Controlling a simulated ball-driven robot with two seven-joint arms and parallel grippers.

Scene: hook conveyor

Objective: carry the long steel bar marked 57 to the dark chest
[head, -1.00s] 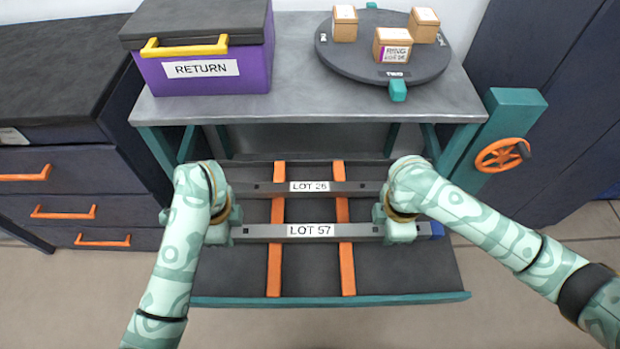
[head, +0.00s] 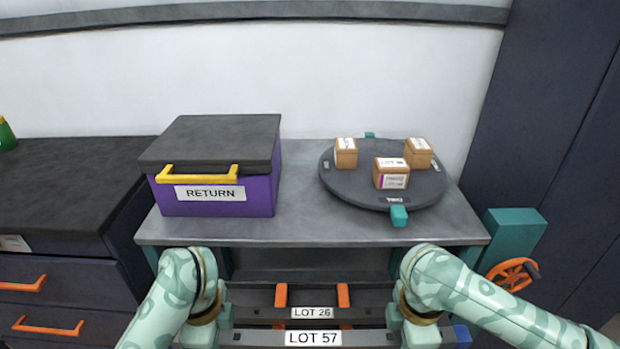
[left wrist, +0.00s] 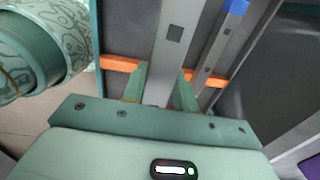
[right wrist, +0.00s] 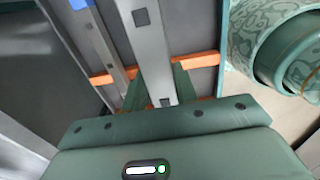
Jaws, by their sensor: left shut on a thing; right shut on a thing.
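The long steel bar marked LOT 57 (head: 262,339) lies level across the bottom of the head view. My left gripper (head: 203,333) is shut on it left of the label, and my right gripper (head: 418,333) is shut on it right of the label. The held bar runs between the fingers in the left wrist view (left wrist: 172,40) and the right wrist view (right wrist: 146,45). I cannot tell whether it clears its orange supports. A blue piece (head: 462,335) shows beyond my right gripper.
Another steel bar, LOT 26 (head: 262,313), lies just behind on orange strips (head: 343,295). Above stands a grey table (head: 300,225) with a purple RETURN box (head: 215,207) and a dark turntable (head: 345,190) carrying three small boxes. An orange handwheel (head: 510,275) is at the right.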

